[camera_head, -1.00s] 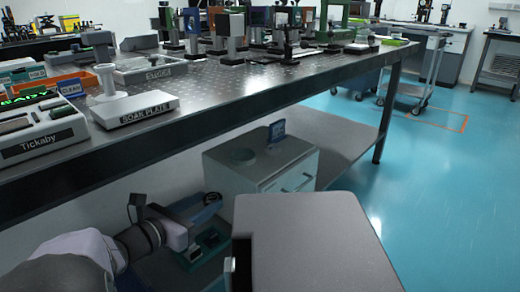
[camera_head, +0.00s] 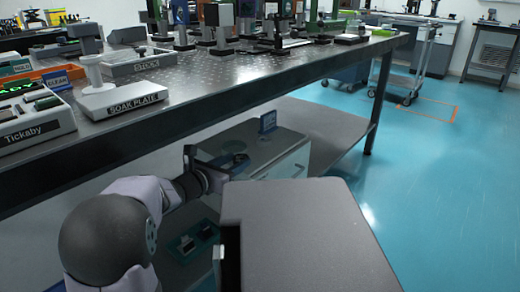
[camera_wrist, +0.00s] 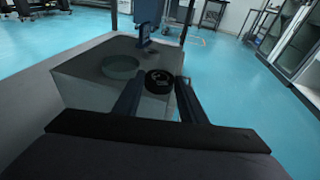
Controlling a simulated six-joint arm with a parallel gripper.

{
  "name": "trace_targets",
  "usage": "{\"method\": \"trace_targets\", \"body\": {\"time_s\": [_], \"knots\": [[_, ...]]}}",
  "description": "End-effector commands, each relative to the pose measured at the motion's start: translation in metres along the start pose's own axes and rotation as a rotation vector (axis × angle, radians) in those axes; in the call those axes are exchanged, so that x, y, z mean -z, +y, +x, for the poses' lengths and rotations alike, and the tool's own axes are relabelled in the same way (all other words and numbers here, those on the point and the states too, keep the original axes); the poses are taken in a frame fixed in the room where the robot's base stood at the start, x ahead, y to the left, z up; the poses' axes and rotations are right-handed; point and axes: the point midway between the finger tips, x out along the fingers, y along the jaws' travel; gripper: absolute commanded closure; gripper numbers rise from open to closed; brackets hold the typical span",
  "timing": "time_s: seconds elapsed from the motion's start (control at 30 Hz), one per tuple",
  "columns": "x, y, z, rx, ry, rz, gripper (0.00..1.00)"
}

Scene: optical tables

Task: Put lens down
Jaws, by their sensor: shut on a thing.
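My gripper (camera_wrist: 158,92) is shut on the lens (camera_wrist: 158,80), a black ring-shaped piece held between the two fingertips in the wrist view. The lens appears to be over the pale top of a small cabinet (camera_wrist: 90,88); I cannot tell whether it touches it. A round shallow dish (camera_wrist: 120,67) is on the cabinet top, left of and beyond the lens. In the head view my gripper (camera_head: 226,160) is over the near left part of the cabinet top (camera_head: 283,146), and partly hides the dish and lens.
A blue upright piece (camera_head: 267,121) stands at the back of the cabinet top. The large optical table (camera_head: 200,100) overhangs this spot. Dark green trays (camera_head: 197,240) lie below on the left.

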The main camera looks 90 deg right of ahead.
Motion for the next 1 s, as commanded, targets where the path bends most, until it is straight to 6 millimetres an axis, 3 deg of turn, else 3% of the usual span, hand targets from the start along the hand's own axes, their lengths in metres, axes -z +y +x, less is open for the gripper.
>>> {"method": "trace_targets", "body": {"time_s": [0.2,0.5,0.7,1.0], "knots": [[-0.014,-0.001,0.053,0.004,0.001,-0.001,0.84],[-0.027,-0.001,0.115,0.003,0.000,0.000,0.84],[-0.030,0.000,0.135,0.001,0.000,0.000,0.84],[-0.029,0.000,0.140,0.000,-0.001,0.000,0.84]]}}
